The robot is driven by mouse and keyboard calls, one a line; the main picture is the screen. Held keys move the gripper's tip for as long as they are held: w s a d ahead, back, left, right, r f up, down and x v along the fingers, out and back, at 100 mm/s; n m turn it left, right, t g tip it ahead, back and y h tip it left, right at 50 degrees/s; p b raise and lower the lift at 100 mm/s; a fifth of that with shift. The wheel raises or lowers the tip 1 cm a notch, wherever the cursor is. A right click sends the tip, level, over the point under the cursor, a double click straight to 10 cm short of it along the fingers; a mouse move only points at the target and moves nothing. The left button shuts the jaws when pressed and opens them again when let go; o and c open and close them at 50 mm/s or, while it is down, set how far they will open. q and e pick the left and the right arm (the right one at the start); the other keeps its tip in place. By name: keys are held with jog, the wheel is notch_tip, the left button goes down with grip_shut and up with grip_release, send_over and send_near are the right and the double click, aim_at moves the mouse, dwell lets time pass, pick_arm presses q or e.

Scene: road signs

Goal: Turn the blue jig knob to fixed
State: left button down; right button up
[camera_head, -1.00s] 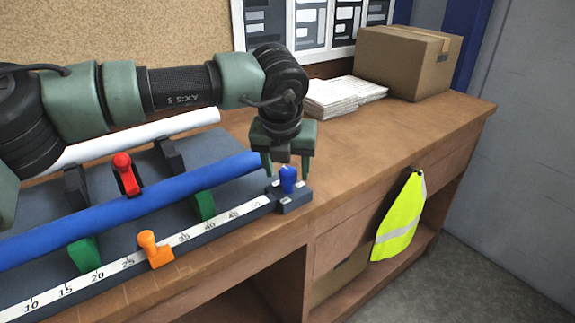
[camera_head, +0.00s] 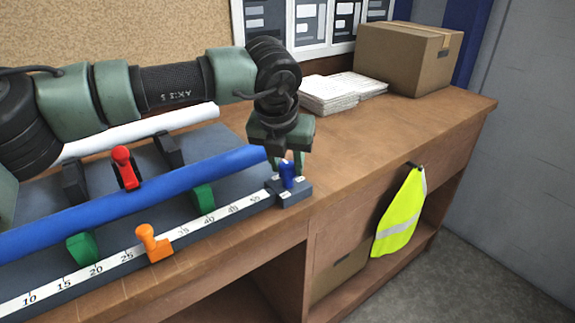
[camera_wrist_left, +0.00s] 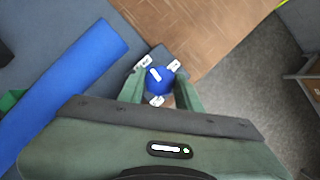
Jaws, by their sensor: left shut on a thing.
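The blue jig knob (camera_head: 287,176) stands upright on a small dark block (camera_head: 296,193) at the right end of the white ruler. My left gripper (camera_head: 285,163) points down and is shut on the knob. In the left wrist view, the blue knob (camera_wrist_left: 158,82) sits between the two green fingers (camera_wrist_left: 160,92). White labels lie around it on the block, too small to read. The white mark on the knob's top points toward the upper left label. My right gripper is out of view.
A long blue tube (camera_head: 140,200) lies on green supports beside the ruler (camera_head: 150,250), its end near the gripper. An orange stop (camera_head: 152,243) and a red clamp (camera_head: 125,168) stand nearby. Paper (camera_head: 342,93) and a cardboard box (camera_head: 408,58) are farther back. The bench right of the block is clear.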

pick_arm(q)
jog(key=m+b, duration=0.1)
jog(key=m, duration=0.1)
jog(key=shift+a+f+m+h, duration=0.1)
jog(key=shift+m+h, duration=0.2)
jog(key=shift+h, duration=0.1)
jog(key=shift+m+g+h, duration=0.3)
jog(key=shift+m+h, duration=0.1)
jog(key=shift+m, duration=0.4)
jog(key=shift+w+a+m+h, duration=0.1)
jog(key=shift+m+h, duration=0.2)
jog(key=shift+m, duration=0.6)
jog(key=m, duration=0.1)
jog(key=m+g+p, duration=0.1)
jog(key=shift+r+m+h, duration=0.25)
jog(key=shift+m+h, duration=0.05)
jog(key=shift+m, duration=0.1)
jog(key=m+g+p, duration=0.1)
jog(key=m+p, duration=0.1)
jog(key=shift+w+m, duration=0.1)
jog(key=shift+m, duration=0.3)
jog(key=m+g+p, duration=0.1)
jog(key=m+p, duration=0.1)
jog(key=m, duration=0.1)
jog(key=shift+w+g+h, duration=0.1)
jog(key=shift+g+h, duration=0.2)
jog(key=shift+m+g+p, duration=0.3)
jog(key=shift+m+p, duration=0.4)
jog(key=shift+m, duration=0.4)
